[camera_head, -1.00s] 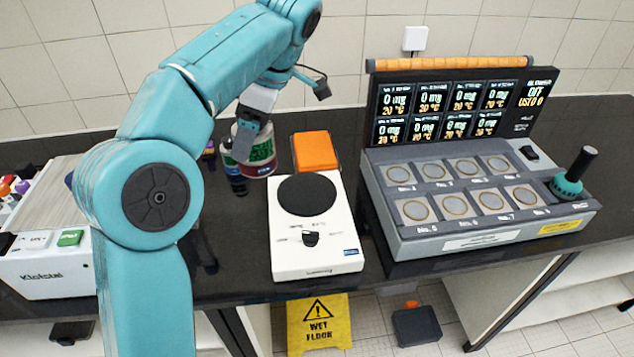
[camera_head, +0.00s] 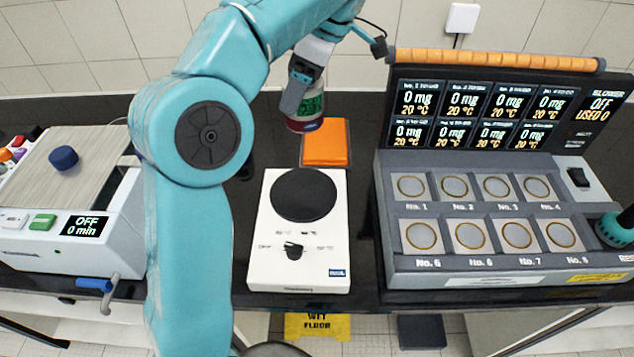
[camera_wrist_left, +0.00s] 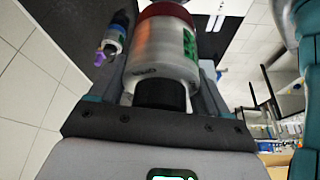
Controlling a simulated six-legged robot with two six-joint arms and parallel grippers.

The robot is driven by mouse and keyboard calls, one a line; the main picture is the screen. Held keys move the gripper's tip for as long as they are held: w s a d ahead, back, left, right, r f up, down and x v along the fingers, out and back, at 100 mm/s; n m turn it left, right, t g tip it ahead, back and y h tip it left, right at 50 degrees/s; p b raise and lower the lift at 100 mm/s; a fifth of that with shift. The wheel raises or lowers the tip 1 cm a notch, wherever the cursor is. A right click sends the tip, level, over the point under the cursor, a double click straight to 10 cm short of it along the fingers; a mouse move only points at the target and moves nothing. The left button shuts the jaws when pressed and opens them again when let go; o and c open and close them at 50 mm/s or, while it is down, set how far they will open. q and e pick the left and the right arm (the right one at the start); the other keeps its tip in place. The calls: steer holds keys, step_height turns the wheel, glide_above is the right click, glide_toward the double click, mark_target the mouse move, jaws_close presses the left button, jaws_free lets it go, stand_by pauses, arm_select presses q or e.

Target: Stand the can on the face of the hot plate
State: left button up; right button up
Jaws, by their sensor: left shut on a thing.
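The can (camera_head: 306,112) has a green label and a dark red end. My left gripper (camera_head: 297,95) is shut on it and holds it up behind the hot plate, near the orange block. In the left wrist view the can (camera_wrist_left: 163,55) sits between the two fingers, its red end pointing away from the palm. The hot plate (camera_head: 270,270) is a white box with a round black face (camera_head: 304,194) and a knob in front. The face is bare. My right gripper is not in view.
An orange block (camera_head: 326,143) lies just behind the hot plate. A grey weighing station (camera_head: 480,270) with a raised display panel (camera_head: 480,115) stands close on the right. A white shaker box (camera_head: 60,250) stands at the left, partly behind my left arm.

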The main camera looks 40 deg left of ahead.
mark_target(319, 126)
arm_select(q)
steer(key=shift+s+a, duration=0.35)
steer(key=x, duration=0.1)
steer(key=b+x, duration=0.1)
steer(key=x, duration=0.1)
steer(key=shift+s+d+f, duration=0.2)
steer(key=shift+s, duration=0.1)
steer(key=f, duration=1.6)
steer(key=shift+w+d+f+b, duration=0.2)
steer(key=shift+b, duration=0.15)
steer(key=shift+w+d+f, duration=0.15)
steer(key=shift+w+d, duration=0.05)
steer(key=shift+w, duration=0.2)
steer(key=shift+s+a+f, duration=0.1)
steer(key=shift+s, duration=0.05)
steer(key=o, duration=1.2)
steer(key=shift+s, duration=0.15)
steer(key=shift+o, duration=0.9)
steer(key=shift+w, duration=0.25)
steer(key=shift+r, duration=0.3)
steer(key=v, duration=1.1)
steer(key=shift+d+r, duration=0.25)
steer(key=shift+r, duration=0.1)
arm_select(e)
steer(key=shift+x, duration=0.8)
